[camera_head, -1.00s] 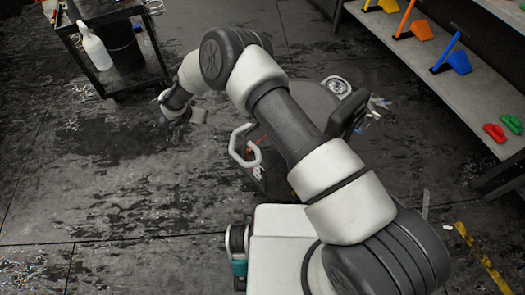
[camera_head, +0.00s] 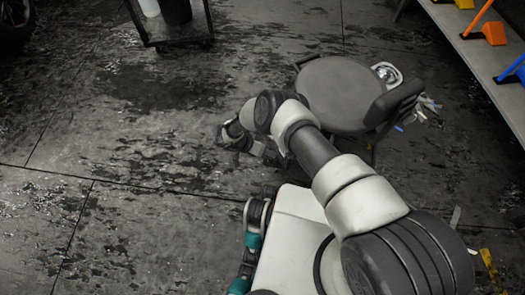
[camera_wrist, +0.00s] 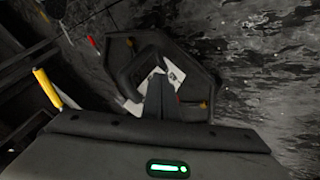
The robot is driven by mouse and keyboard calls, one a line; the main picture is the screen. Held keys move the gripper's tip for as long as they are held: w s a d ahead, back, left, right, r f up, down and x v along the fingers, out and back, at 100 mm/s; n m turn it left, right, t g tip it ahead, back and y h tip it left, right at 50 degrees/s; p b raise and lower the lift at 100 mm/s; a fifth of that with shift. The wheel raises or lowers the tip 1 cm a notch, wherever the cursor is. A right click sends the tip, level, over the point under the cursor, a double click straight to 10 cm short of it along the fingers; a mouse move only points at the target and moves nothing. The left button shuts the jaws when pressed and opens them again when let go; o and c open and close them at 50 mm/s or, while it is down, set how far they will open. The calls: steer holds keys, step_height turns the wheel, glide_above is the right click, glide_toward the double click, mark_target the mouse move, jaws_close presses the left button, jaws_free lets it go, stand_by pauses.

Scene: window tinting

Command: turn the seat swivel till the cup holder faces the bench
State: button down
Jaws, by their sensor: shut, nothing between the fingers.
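The round dark grey seat (camera_head: 338,94) stands in front of my base in the head view. The cup holder (camera_head: 388,73), a bright metal ring in a pale mount, is at its right rear edge, towards the pale bench (camera_head: 475,45) on the right. A dark backrest pad (camera_head: 396,102) stands at the seat's right edge. In the wrist view my gripper (camera_wrist: 160,97) is shut and empty, in front of a dark angular tray (camera_wrist: 118,62) with white pieces. Whether they touch is unclear.
Orange (camera_head: 494,33) and blue (camera_head: 512,72) squeegees stand on the bench. Pale tools (camera_head: 426,108) hang beside the backrest. A yellow handle (camera_wrist: 47,88) shows in the wrist view. A dark cart (camera_head: 178,35) is at the top left. The wet floor left of my arm is clear.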

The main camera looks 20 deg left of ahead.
steer(key=shift+s+d+f, duration=0.1)
steer(key=shift+d+f, duration=0.05)
steer(key=shift+d, duration=0.95)
steer(key=shift+s+d+f, duration=0.1)
steer(key=shift+d+f, duration=0.05)
steer(key=shift+d, duration=0.95)
steer(key=shift+d, duration=0.1)
